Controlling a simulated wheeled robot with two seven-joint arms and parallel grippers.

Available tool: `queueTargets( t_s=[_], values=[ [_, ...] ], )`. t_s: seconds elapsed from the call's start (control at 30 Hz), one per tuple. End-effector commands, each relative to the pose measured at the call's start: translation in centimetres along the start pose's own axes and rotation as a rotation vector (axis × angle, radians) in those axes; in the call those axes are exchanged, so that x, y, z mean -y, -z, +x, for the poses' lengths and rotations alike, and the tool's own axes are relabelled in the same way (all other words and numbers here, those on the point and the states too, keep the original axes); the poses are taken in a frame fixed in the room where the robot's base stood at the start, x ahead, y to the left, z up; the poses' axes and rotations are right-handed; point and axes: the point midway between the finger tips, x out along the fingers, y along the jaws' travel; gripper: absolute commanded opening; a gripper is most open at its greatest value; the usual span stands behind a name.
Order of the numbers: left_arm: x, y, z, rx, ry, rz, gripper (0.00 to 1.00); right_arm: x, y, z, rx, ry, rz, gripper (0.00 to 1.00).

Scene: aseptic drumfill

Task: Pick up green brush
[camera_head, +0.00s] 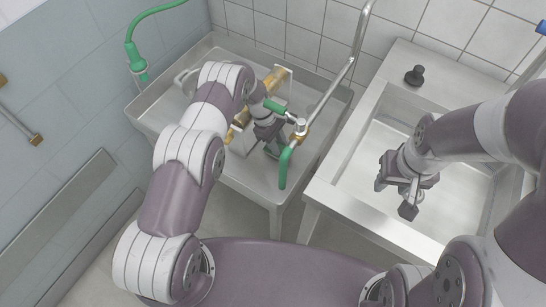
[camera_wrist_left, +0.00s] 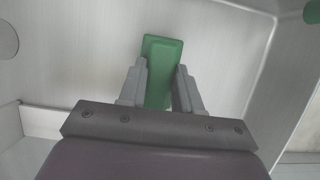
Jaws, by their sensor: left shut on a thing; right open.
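The green brush (camera_wrist_left: 162,48) shows in the left wrist view as a green block between the two grey fingers of my left gripper (camera_wrist_left: 161,70). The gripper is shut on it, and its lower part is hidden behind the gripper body. In the head view my left gripper (camera_head: 272,146) is low over the left steel basin (camera_head: 235,168), partly hidden by a tap. My right gripper (camera_head: 394,196) is open and empty above the right steel sink (camera_head: 355,190).
A metal pipe (camera_head: 333,88) with a green end (camera_head: 285,168) and a green-handled tap stand close to my left gripper. A green hose (camera_head: 131,55) hangs at the basin's back left. A black knob (camera_head: 414,75) sits on the right sink's back ledge.

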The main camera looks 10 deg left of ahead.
Motion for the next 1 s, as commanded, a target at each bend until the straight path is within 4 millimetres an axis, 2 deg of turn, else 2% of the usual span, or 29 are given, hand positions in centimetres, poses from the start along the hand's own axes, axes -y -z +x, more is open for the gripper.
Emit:
queueTargets(
  t_s=[0.03, 0.13, 0.2, 0.37, 0.47, 0.53, 0.63, 0.77, 1.0],
  values=[
    [-1.0, 0.4, 0.5, 0.000, -0.004, 0.003, 0.02, 0.0, -0.1, 1.0, 0.000, 0.000, 0.000, 0.43],
    [-2.8, 0.8, 0.3, -0.001, -0.002, 0.002, 0.02, 0.0, -0.2, 1.8, 0.000, 0.000, 0.000, 0.43],
    [-2.8, -0.1, -1.9, -0.001, -0.002, 0.001, 0.02, 0.0, -0.1, 1.0, 0.000, 0.000, 0.000, 0.43],
    [-2.8, -1.5, -5.2, -0.001, -0.002, 0.001, 0.02, 0.0, -0.1, 0.8, -0.001, 0.000, 0.000, 0.43],
    [-2.8, -2.6, -7.8, -0.001, -0.004, 0.002, 0.02, 0.0, -0.1, 0.7, 0.000, 0.000, 0.000, 0.43],
    [-2.7, -3.6, -10.2, 0.000, -0.001, 0.000, 0.02, 0.0, 0.1, -0.8, 0.001, 0.000, 0.000, 0.43],
    [-2.7, -4.4, -12.1, 0.000, 0.000, -0.001, 0.02, 0.0, 0.3, -2.3, -0.001, 0.000, 0.000, 0.43],
    [-2.6, -4.8, -13.0, 0.001, 0.001, -0.001, 0.02, 0.0, 0.4, -3.1, -0.001, 0.000, 0.000, 0.43],
    [-2.6, -4.8, -13.0, 0.001, 0.001, -0.001, 0.02, 0.0, 0.4, -3.1, 0.000, 0.000, 0.000, 0.43]
  ],
)
